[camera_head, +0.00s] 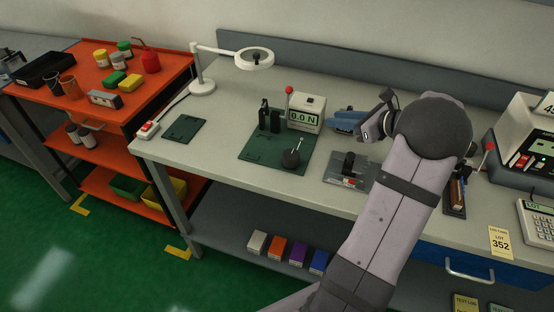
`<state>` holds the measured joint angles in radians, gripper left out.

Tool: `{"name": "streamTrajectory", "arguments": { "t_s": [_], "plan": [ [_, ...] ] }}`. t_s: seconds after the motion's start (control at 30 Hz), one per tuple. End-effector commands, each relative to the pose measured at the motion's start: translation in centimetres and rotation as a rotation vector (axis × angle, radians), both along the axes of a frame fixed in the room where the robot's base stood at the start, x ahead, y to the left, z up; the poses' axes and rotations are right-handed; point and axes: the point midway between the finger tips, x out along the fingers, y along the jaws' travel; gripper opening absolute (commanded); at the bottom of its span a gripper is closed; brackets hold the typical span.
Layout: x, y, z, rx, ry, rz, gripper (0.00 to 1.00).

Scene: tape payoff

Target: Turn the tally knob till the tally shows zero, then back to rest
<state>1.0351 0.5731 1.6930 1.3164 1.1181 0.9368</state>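A small grey metal unit (338,176) sits on the bench right of centre, with an upright black knob or handle (349,161) on it. A small window with white and red marks (347,181) on its front looks like the tally; its digits are too small to read. Nothing is plainly held.
A magnifier lamp (254,59) stands behind left. A tray (455,196) and machine (528,145) are at right.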

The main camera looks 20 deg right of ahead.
Motion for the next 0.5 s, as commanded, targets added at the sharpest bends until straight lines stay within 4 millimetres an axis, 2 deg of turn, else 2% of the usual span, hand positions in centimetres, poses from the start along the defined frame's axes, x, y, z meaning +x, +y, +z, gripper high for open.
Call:
{"name": "streamTrajectory", "arguments": {
  "t_s": [0.5],
  "plan": [
    [-0.1, 9.3, -0.9, -0.091, 0.061, 0.259, 0.22]
  ]
}}
